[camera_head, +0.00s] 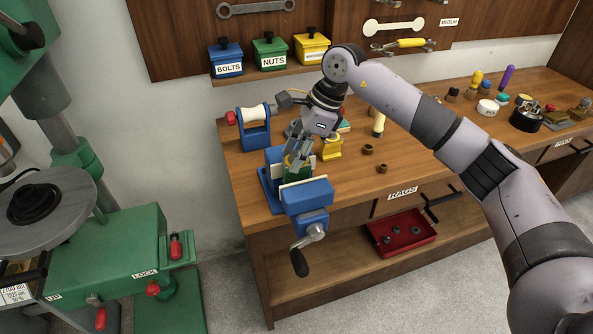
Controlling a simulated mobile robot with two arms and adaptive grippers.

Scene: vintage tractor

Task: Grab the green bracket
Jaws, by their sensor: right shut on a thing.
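The green bracket (302,172) is between the jaws of the blue vise (305,195) at the front left of the wooden workbench. Only part of it shows, since my gripper and the vise jaws cover the rest. My right gripper (295,162) reaches down from above and is shut on the green bracket. My left gripper is not in view.
A yellow object (331,148) stands just right of the gripper. A blue stand with a white roll (256,125) is behind left. Small brown nuts (368,149) lie to the right. A red tray (402,234) is below. A green drill press (110,255) stands at left.

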